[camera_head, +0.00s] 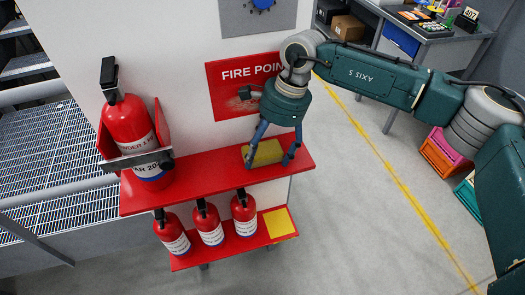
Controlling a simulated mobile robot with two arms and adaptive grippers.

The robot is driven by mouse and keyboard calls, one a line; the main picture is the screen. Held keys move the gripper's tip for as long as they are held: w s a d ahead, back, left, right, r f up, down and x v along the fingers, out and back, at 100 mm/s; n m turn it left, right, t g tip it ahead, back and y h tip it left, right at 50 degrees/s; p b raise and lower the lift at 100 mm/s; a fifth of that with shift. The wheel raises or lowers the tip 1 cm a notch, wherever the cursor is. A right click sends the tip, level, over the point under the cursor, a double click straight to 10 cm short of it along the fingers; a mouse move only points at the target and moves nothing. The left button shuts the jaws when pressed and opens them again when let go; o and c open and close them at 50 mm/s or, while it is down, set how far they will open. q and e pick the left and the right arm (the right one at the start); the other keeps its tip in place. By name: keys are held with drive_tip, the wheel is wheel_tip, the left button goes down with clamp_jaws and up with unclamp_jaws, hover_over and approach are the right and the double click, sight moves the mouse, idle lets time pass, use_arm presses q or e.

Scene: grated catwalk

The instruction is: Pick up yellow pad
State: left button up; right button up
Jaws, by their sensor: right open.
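A dull yellow pad (266,151) lies on the upper red shelf (205,182), near its right end. My right gripper (268,162) reaches down over it from above. The fingers are spread, one at the pad's left end and one at its right end. I cannot tell whether they touch it. A flat bright yellow square (279,223) lies on the right end of the lower red shelf (235,243). My left gripper is not in view.
A large fire extinguisher (128,125) is held on the wall at left. Small extinguishers (210,227) stand on the lower shelf. A red FIRE POINT sign (226,85) is behind my gripper. Crates (440,155) sit at right. The grey floor (350,220) is clear.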

sight(266, 154)
drive_tip(key=c, duration=0.8)
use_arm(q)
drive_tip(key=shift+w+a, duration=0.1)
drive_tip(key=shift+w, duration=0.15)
use_arm(e)
drive_tip(key=shift+c, duration=0.2)
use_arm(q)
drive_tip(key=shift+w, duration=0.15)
use_arm(e)
drive_tip(key=shift+s+d+r+b, duration=0.15)
drive_tip(key=shift+r+b, duration=0.1)
drive_tip(key=shift+b, duration=0.65)
wheel_tip(266, 154, up, 6)
drive_tip(key=b, duration=0.2)
drive_tip(key=shift+b, duration=0.3)
use_arm(q)
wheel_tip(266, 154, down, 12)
drive_tip(key=b, duration=0.7)
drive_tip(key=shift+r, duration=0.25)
use_arm(e)
drive_tip(key=s+d, duration=0.3)
drive_tip(key=s, duration=0.6)
drive_tip(key=s+d, duration=0.3)
drive_tip(key=s, duration=0.6)
drive_tip(key=shift+s+r, duration=0.25)
drive_tip(key=shift+s, duration=0.15)
